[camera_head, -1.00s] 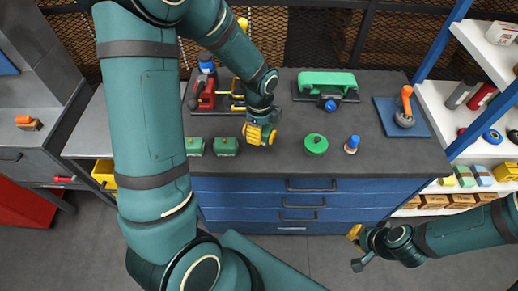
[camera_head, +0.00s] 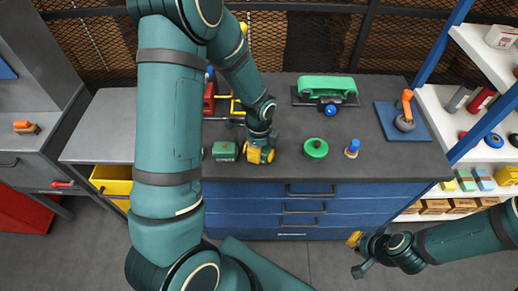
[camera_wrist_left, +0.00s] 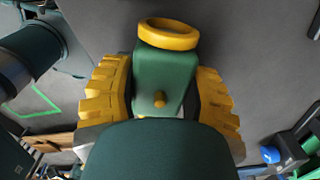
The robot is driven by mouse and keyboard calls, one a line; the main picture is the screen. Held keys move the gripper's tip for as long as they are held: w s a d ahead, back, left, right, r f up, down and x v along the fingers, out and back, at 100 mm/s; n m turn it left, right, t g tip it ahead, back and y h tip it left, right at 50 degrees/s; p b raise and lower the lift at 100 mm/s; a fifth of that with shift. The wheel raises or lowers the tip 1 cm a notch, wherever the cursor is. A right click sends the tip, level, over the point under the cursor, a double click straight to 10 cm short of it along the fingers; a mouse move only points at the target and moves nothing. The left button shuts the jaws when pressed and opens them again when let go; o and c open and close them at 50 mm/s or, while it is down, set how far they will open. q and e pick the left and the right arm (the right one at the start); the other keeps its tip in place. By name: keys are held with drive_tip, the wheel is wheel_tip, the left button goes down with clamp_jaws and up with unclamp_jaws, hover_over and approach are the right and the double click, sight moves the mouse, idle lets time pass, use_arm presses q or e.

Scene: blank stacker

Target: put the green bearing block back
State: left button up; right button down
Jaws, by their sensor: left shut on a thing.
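My left gripper (camera_head: 260,154) is low over the front part of the bench top. In the left wrist view its yellow toothed jaws (camera_wrist_left: 160,95) stand either side of a green block with a yellow ring and a small yellow knob, the green bearing block (camera_wrist_left: 162,68), and are shut on it. In the head view the gripper hides most of this block; whether it touches the bench I cannot tell. Another green block (camera_head: 225,151) sits just left of the gripper. My right gripper (camera_head: 357,252) hangs in front of the drawers, away from the bench top; its jaw state is unclear.
Right of the left gripper stand a round green piece (camera_head: 316,148) and a blue-topped peg (camera_head: 352,148). A green-topped tool (camera_head: 326,88) lies behind; a blue mat (camera_head: 402,121) with an orange-handled tool is at right. A green outline (camera_wrist_left: 35,103) shows in the wrist view.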

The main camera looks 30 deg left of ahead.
use_arm(q)
drive_tip(key=o, duration=1.3)
drive_tip(key=shift+f, duration=0.1)
drive_tip(key=shift+r, duration=0.4)
wheel_tip(320, 180, up, 12)
drive_tip(key=shift+f+p, duration=0.25)
drive_tip(key=shift+p, duration=0.75)
drive_tip(key=shift+s, duration=0.1)
